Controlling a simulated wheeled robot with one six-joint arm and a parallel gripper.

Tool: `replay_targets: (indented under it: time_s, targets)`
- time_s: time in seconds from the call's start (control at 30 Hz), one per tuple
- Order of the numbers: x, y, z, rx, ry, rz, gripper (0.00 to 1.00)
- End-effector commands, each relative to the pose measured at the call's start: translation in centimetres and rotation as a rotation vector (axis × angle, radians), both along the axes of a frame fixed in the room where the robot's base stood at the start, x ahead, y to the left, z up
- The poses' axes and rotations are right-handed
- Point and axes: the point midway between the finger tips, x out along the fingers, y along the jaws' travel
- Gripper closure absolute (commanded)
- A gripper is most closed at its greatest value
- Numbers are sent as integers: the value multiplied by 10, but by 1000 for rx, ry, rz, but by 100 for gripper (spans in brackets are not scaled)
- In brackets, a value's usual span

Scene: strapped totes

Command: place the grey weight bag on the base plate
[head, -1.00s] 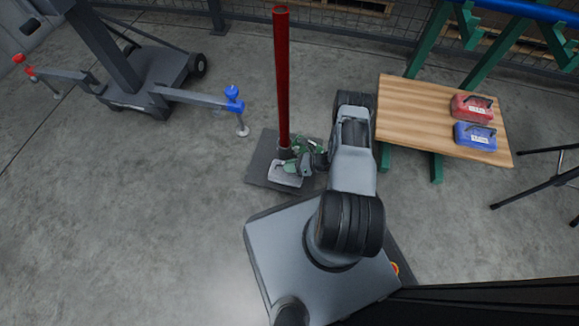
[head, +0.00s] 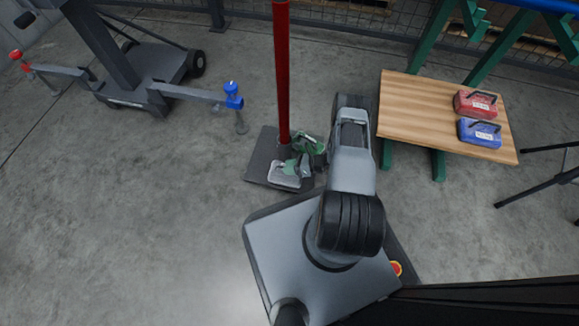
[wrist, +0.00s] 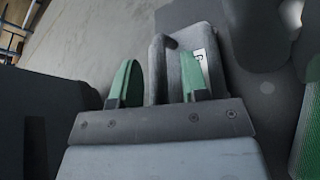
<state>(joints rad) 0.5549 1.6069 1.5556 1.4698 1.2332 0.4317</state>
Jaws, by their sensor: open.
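The grey weight bag (head: 284,177) lies on the dark base plate (head: 259,162), beside the foot of the red post (head: 283,80). In the wrist view the grey bag (wrist: 195,72) has a dark handle (wrist: 156,60) and a white label. My gripper (head: 297,165) is at the bag. Its two green fingers (wrist: 158,85) are open and stand on either side of the handle. The wrist view also shows part of the base plate (wrist: 187,12). The bag's lower part is hidden behind my gripper.
A wooden bench (head: 418,112) at right holds a red bag (head: 474,103) and a blue bag (head: 480,132). A dark wheeled stand (head: 130,82) with red and blue arm ends is at left. A tripod leg (head: 540,185) stands far right.

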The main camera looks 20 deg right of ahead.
Motion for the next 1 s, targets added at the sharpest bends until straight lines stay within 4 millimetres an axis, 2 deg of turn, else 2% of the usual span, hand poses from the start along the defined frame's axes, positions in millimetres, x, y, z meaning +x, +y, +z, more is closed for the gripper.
replay_targets:
  time_s: [0.17,0.27,0.7,1.0]
  targets:
    - [0,0,2,0,0,0,59]
    - [-3,-8,6,0,0,-4,59]
    - [-36,-75,33,-1,-1,-4,59]
    - [-45,-101,45,-10,-7,14,59]
